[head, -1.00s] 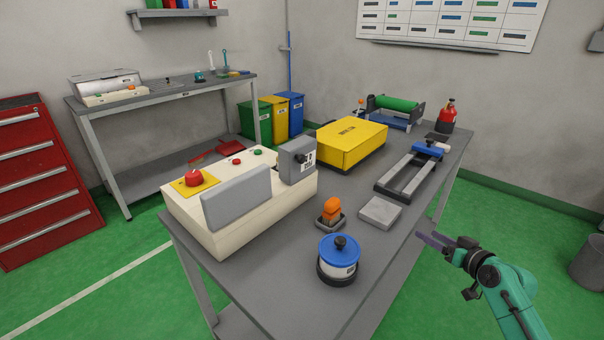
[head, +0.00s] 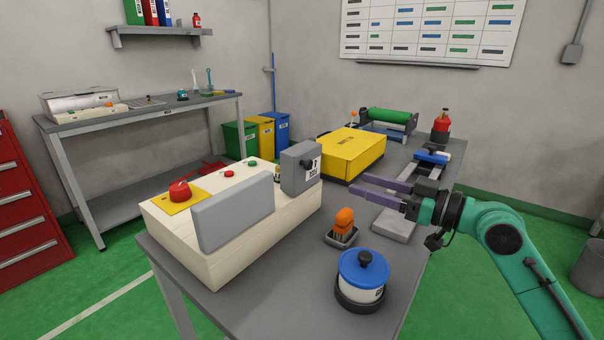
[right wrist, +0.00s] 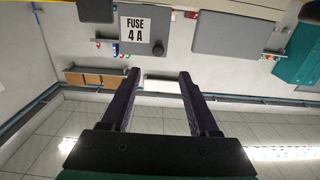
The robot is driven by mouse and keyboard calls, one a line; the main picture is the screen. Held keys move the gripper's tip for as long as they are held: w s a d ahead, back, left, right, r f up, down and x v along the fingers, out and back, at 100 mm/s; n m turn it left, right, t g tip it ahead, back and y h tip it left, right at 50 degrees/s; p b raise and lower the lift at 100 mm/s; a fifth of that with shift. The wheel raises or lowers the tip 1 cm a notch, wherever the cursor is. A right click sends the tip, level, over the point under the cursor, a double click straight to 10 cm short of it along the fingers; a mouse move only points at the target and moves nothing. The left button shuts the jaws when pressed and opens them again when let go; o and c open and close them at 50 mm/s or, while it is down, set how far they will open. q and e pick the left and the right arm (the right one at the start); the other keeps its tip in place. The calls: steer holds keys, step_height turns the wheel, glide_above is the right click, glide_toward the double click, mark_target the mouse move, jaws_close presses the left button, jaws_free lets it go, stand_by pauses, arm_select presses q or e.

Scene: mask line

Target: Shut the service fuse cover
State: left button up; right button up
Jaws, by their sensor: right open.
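The service fuse cover (head: 296,172) is a grey plate with a black knob (head: 306,165) and a white label. It stands upright at the right end of the cream control box (head: 293,218), and its label looks upside down in the head view. The cover also shows in the right wrist view (right wrist: 143,32), with the label reading "FUSE 4 A" and the knob just beyond my fingertips. My right gripper (head: 361,185) is open and empty, to the right of the cover and apart from it, with fingers pointing left towards it. My left gripper is out of view.
A larger grey panel (head: 235,212) stands upright along the box's front. A red button (head: 181,190) is behind it. Near my right gripper are an orange-topped item (head: 344,220), a blue-lidded pot (head: 362,270), a grey block (head: 394,226) and a yellow case (head: 351,151).

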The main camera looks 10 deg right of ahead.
mark_target(310, 166)
steer(key=p+x, duration=0.4)
steer(key=x, duration=0.9)
steer(key=shift+w+r, duration=0.1)
steer(key=shift+w, duration=0.1)
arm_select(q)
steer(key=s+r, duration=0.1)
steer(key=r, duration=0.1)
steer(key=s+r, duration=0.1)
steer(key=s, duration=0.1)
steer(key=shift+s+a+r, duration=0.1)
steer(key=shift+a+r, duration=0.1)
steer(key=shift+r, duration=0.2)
arm_select(e)
steer(key=shift+d, duration=0.1)
jaws_close()
